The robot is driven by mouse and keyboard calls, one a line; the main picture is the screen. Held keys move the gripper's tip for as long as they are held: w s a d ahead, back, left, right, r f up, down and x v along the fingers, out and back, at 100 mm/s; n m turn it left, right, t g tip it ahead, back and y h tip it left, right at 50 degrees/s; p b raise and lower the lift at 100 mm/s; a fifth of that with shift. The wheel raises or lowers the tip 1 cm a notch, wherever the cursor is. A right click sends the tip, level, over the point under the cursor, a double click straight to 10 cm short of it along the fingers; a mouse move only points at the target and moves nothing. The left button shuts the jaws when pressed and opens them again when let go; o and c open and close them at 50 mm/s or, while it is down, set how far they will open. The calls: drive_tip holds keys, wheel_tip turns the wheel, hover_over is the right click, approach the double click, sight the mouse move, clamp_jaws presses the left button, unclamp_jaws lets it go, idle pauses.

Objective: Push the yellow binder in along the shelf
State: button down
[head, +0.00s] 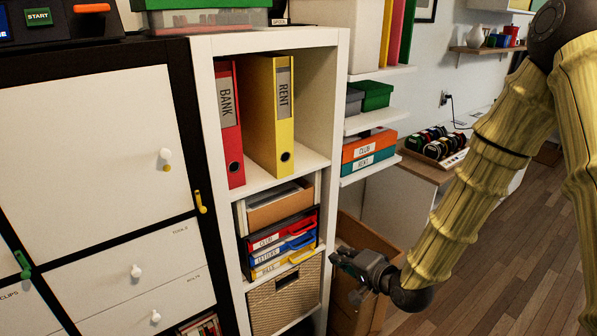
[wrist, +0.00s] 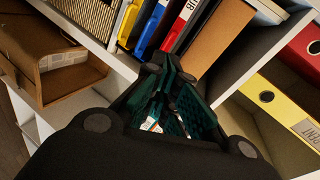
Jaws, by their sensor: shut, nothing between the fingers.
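The yellow binder (head: 258,110), labelled RENT, stands upright in the upper compartment of the white shelf (head: 200,100). Its spine sits closer to the compartment's front edge than the spine of the red BANK binder (head: 228,120) on its left. My gripper (head: 340,262) is below and to the right of the yellow binder, in front of the lower shelf, apart from both binders. In the wrist view the fingers (wrist: 170,95) are shut and empty. The yellow binder (wrist: 270,100) shows at the right there, beside the red one (wrist: 303,58).
Below the binders are a stack of coloured letter trays (head: 283,245) and a woven basket (head: 287,297). An open cardboard box (head: 360,235) stands right of the shelf, behind my gripper. Right of the yellow binder the compartment is empty.

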sight(291, 158)
drive_tip(key=w+a+r+m+t+y+p, duration=0.1)
drive_tip(key=w+r+y, duration=0.1)
drive_tip(key=r, duration=0.8)
drive_tip(key=w+a+r+m+t+y, duration=0.1)
drive_tip(key=w+a+r+t+y, duration=0.1)
drive_tip(key=r, duration=0.8)
drive_tip(key=p+x, duration=0.1)
drive_tip(key=x, duration=0.3)
drive_tip(key=p+x, duration=0.2)
drive_tip(key=x, duration=0.3)
drive_tip(key=f+p+x, duration=0.1)
drive_tip(key=p+x, duration=0.1)
drive_tip(key=x, duration=0.2)
drive_tip(key=shift+w+a, duration=0.1)
drive_tip(key=shift+w, duration=0.25)
drive_tip(key=shift+x, duration=1.75)
